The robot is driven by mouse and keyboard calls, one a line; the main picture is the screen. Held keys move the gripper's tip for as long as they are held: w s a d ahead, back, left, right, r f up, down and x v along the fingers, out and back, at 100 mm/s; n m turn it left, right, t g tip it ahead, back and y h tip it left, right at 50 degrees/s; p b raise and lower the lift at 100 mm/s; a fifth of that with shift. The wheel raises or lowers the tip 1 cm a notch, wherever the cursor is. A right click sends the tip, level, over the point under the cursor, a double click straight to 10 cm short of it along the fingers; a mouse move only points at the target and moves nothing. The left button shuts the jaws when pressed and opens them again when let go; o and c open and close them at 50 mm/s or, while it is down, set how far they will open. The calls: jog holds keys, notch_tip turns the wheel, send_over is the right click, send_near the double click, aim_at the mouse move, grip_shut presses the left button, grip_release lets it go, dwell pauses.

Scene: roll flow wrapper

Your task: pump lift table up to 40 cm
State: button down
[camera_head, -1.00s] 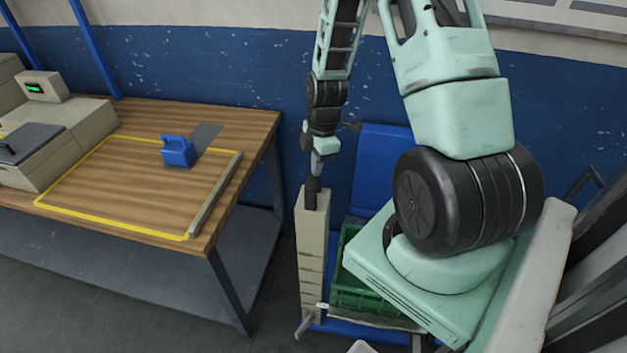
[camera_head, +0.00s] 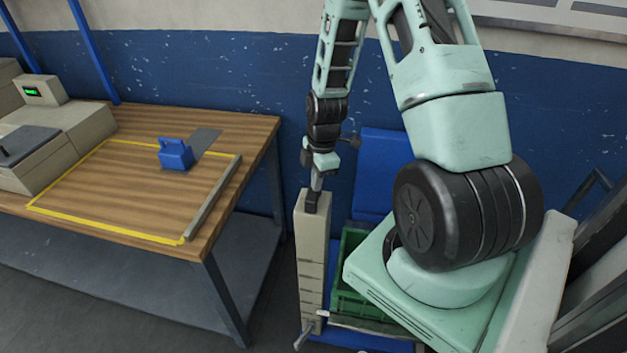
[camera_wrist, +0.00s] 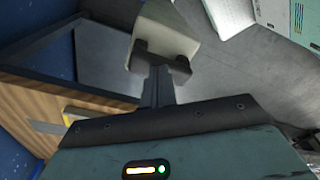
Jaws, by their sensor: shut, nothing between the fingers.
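The lift table shows in the head view as a blue frame with a blue upright panel (camera_head: 385,165), partly hidden behind my arm. A tall beige column (camera_head: 312,245) with dark marks stands at its left side. A small grey lever (camera_head: 303,336) sticks out near the column's foot. My gripper (camera_head: 312,205) points down at the column's top end, shut and empty. In the wrist view my gripper (camera_wrist: 160,70) has its fingers together, with the pale beige column (camera_wrist: 172,28) just beyond. I cannot tell whether they touch.
A green crate (camera_head: 350,303) sits on the lift table, partly hidden by my arm. Grey floor lies between bench and column.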

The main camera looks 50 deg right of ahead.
jog(key=d, duration=0.1)
jog(key=s+d+r+p, duration=0.1)
jog(key=shift+s+d, duration=0.15)
jog(key=shift+d, duration=0.25)
jog(key=shift+r, duration=0.55)
notch_tip(320, 180, up, 16)
jog(key=d+b, duration=0.1)
jog(key=b, duration=0.1)
jog(key=shift+s+d, duration=0.3)
jog(key=shift+s, duration=0.05)
jog(key=shift+r, duration=0.1)
dwell(0.9)
